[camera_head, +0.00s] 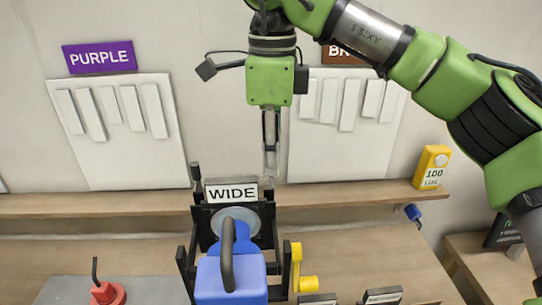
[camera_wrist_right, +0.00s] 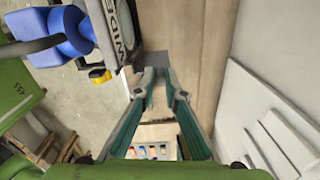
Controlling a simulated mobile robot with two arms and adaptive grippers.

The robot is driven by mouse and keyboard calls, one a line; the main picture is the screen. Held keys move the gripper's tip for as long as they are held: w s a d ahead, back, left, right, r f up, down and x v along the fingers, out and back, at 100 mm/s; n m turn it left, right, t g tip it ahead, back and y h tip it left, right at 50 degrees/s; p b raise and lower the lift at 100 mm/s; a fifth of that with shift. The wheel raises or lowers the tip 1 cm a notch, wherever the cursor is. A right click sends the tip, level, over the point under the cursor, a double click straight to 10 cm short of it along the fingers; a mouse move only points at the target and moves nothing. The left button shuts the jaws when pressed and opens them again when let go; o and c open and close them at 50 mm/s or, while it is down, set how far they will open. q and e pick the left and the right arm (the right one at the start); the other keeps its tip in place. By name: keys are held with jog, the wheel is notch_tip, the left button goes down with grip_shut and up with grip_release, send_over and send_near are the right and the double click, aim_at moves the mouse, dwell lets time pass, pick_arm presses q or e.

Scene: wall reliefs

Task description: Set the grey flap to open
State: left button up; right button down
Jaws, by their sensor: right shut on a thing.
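My right gripper (camera_head: 270,148) points down in front of the wall, just behind the WIDE sign. In the right wrist view its fingers (camera_wrist_right: 164,85) are close together. A small dark grey flat piece (camera_wrist_right: 155,62), seemingly the grey flap, lies at the fingertips, and the gripper is shut on it. Most of this piece is hidden, and its hinge and setting cannot be made out. My left gripper is not in view.
A black frame with the WIDE sign (camera_head: 232,192) holds a blue container (camera_head: 232,278) close in front of the gripper. Wall reliefs stand behind, under a PURPLE sign (camera_head: 99,57). A yellow box (camera_head: 432,167) is at right on the wooden ledge (camera_head: 345,193). A red knob (camera_head: 107,293) is front left.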

jog(key=shift+r, duration=0.15)
jog(key=c, duration=2.1)
grip_release()
notch_tip(320, 180, up, 12)
jog(key=shift+f, duration=0.1)
